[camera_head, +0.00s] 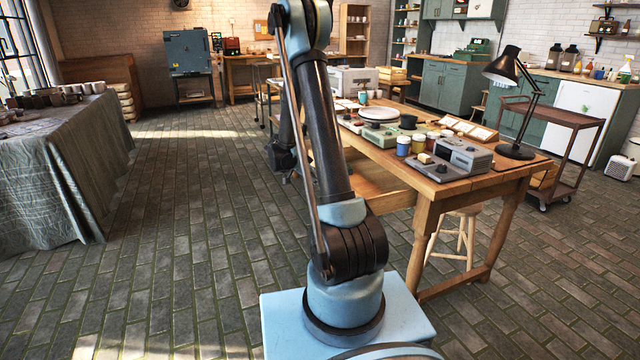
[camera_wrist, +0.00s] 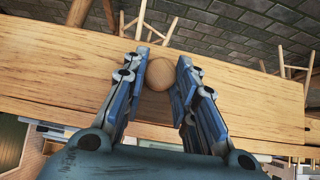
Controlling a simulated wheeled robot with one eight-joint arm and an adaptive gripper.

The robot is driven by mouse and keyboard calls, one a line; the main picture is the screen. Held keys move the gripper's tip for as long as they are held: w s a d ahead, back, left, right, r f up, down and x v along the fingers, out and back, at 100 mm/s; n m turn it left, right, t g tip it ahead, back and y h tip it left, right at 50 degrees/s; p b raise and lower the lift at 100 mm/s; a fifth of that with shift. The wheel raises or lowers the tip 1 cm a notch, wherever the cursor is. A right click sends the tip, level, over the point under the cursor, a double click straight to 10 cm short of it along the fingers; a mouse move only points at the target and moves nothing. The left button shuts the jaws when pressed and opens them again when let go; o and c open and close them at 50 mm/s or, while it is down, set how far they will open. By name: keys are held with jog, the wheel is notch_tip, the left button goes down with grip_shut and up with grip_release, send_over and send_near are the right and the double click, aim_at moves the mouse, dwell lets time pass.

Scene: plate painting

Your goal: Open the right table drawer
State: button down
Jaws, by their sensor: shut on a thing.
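In the wrist view, a round wooden knob (camera_wrist: 159,76) sits between the two fingers of my gripper (camera_wrist: 163,62), which is shut on it. The knob is on a broad light-wood drawer front (camera_wrist: 250,107). In the head view, the wooden table (camera_head: 490,183) stands right of my arm. A wooden drawer (camera_head: 378,188) juts out from its left long side, below the tabletop. My arm hides part of this drawer, and the knob and fingers cannot be made out there. How far the drawer stands out is unclear.
A black lamp (camera_head: 515,150), a grey device (camera_head: 463,155) and several paint jars (camera_head: 403,146) stand on the tabletop. A stool (camera_head: 456,235) is under the table. A cloth-covered table (camera_head: 60,170) stands at left, with clear brick floor (camera_head: 190,220) between.

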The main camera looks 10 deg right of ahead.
jog(key=c, duration=1.3)
grip_release()
jog(key=shift+w, duration=0.1)
jog(key=v, duration=1.2)
jog(key=shift+w, duration=0.1)
